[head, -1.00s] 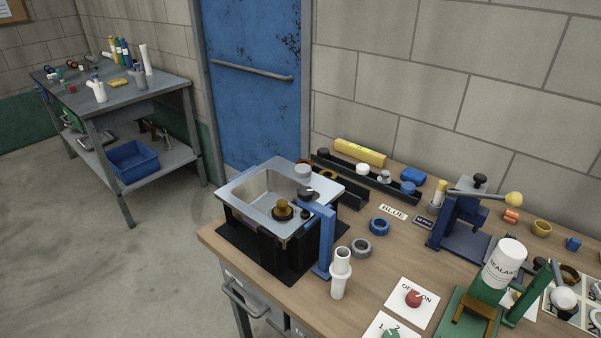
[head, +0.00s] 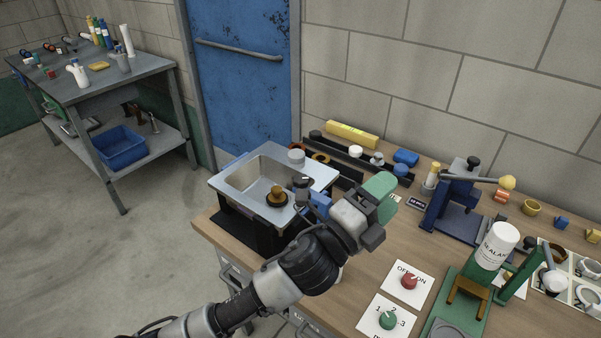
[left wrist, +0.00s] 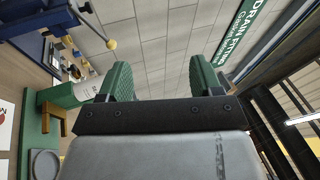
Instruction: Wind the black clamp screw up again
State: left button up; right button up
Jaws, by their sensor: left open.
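A blue clamp (head: 321,203) stands at the right edge of the steel sink (head: 238,178), partly hidden behind my left arm. A black knob-like part (head: 301,182) beside the clamp's top, over the sink rim, looks like its screw; how far it is wound I cannot tell. My left gripper (head: 383,205) is in front of and to the right of the clamp, above the bench, apart from it. In the left wrist view its green-padded fingers (left wrist: 160,78) are spread with nothing between them. My right gripper is not in view.
A blue press (head: 450,205) with a black knob and yellow-tipped lever stands right. Cards with a red knob (head: 409,281) and a green knob (head: 388,320) lie at the front. A black rail (head: 345,170) runs behind.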

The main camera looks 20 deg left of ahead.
pick_arm(q)
jog(key=s+d+r+m+g+h, duration=0.1)
jog(key=d+r+m+g+h, duration=0.1)
jog(key=d+m+g+h, duration=0.45)
jog(key=s+d+r+m+g+h, duration=0.1)
jog(key=r+m+g+h, duration=0.15)
jog(key=m, duration=0.75)
jog(key=m+g+y, duration=0.9)
jog(key=m+y, duration=1.2)
jog(key=y, duration=0.1)
send_over(301, 178)
jog(key=shift+n, duration=0.25)
notch_tip(301, 178, down, 11)
jog(key=shift+r+p, duration=0.1)
jog(key=shift+p, duration=1.1)
